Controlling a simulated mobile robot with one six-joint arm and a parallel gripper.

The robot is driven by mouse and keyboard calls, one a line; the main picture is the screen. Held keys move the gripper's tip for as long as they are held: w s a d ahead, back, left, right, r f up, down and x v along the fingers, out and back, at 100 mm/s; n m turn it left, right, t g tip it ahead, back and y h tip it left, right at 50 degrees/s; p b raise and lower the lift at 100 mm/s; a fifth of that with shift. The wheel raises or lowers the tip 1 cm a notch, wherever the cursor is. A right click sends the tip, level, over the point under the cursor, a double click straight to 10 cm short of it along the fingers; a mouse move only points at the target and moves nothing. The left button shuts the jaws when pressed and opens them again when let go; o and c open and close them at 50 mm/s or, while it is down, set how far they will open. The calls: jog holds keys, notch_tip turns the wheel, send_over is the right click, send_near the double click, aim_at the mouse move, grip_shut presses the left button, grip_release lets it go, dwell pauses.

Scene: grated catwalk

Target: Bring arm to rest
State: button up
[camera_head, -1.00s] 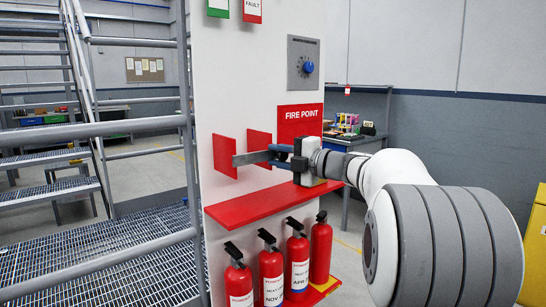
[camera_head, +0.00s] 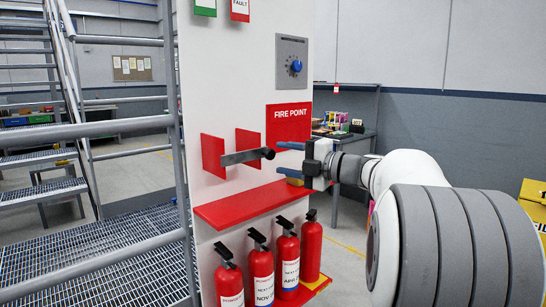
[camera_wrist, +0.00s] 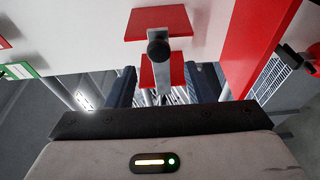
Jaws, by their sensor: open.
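My gripper (camera_head: 284,159) is open and empty in the head view, with its two blue fingers pointing left at the white panel. It is just right of a grey bar (camera_head: 242,157) with a dark round end, and a small gap shows between them. The bar sits across two red plates (camera_head: 213,158) on the panel. In the wrist view the bar's dark end (camera_wrist: 158,49) is ahead, between and beyond the dark blue fingers (camera_wrist: 165,88). My arm reaches in from the right, roughly level.
A red shelf (camera_head: 250,204) juts out below my gripper. Several red fire extinguishers (camera_head: 262,275) stand under it. A railing (camera_head: 90,130) and grated catwalk lie left. A workbench (camera_head: 345,140) stands behind, and a yellow object (camera_head: 533,195) is at the right edge.

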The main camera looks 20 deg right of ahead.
jog(key=shift+v, duration=1.05)
notch_tip(320, 180, up, 5)
jog(key=w+m+t+h+p, duration=0.2)
jog(key=m+t+h+p, duration=0.3)
jog(key=m+h, duration=0.6)
jog(key=s+a+f+m+g+p, duration=0.3)
jog(key=s+a+f+m+g, duration=0.1)
jog(key=s, duration=0.5)
jog(key=s+a+f+m+g+p, duration=0.4)
jog(key=s+f+m+g, duration=0.2)
jog(key=s+f, duration=0.2)
jog(key=s+a+f+m+g+p, duration=0.3)
jog(key=s+f+g, duration=0.3)
jog(key=s, duration=0.5)
jog(key=shift+s+a+f+m+h, duration=0.25)
jog(key=shift+s+a+m, duration=0.2)
jog(key=shift+m, duration=0.45)
